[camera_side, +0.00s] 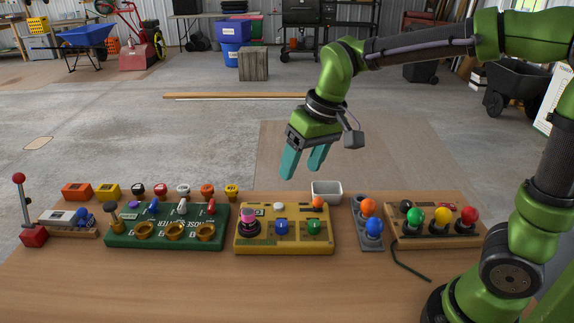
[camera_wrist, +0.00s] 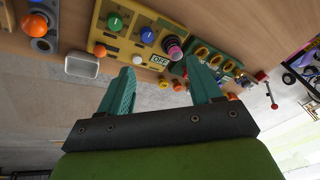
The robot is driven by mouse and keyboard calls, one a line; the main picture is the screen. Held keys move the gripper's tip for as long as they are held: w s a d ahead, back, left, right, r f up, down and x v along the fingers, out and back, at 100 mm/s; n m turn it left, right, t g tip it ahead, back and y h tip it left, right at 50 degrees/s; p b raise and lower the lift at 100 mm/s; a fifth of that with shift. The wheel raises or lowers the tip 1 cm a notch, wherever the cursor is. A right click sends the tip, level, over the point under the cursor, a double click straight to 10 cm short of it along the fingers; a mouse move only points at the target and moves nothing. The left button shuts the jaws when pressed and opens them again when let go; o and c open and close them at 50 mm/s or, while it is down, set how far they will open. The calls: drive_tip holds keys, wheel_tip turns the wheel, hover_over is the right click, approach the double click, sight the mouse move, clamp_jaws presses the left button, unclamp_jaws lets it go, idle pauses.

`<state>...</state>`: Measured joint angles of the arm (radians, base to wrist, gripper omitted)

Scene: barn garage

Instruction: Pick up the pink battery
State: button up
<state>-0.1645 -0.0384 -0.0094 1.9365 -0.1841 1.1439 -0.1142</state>
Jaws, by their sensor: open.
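A pink upright piece, which looks like the pink battery (camera_side: 248,214), stands in a round black holder (camera_side: 248,228) at the left end of the yellow panel (camera_side: 286,247). In the wrist view the pink battery (camera_wrist: 172,43) shows beyond my fingertips, on the edge of the yellow panel (camera_wrist: 125,45). My gripper (camera_side: 302,172) is open and empty, fingers pointing down, above the back edge of the table. It is higher than the pink battery and to its right, apart from it. The wrist view shows both teal fingers (camera_wrist: 160,68) spread with nothing between them.
A green panel (camera_side: 165,240) with gold cups stands left of the yellow panel. A white tray (camera_side: 327,191) sits behind it. A grey holder with orange and blue balls (camera_side: 369,218) and a wooden box with coloured balls (camera_side: 437,240) stand right. The table's front (camera_side: 200,295) is clear.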

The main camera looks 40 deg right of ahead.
sight(248, 212)
drive_tip(key=w+a+f+n+g+h, duration=0.1)
drive_tip(key=w+a+n+g+h, duration=0.3)
drive_tip(key=w, duration=0.8)
drive_tip(key=f, duration=0.4)
drive_tip(key=f+y, duration=0.1)
drive_tip(key=f, duration=0.2)
drive_tip(key=a+f+t+y, duration=0.1)
drive_tip(key=f, duration=0.3)
drive_tip(key=shift+s+f+m, duration=0.15)
drive_tip(key=shift+f+m, duration=0.15)
drive_tip(key=shift+f, duration=2.85)
clamp_jaws()
drive_tip(key=shift+r, duration=0.15)
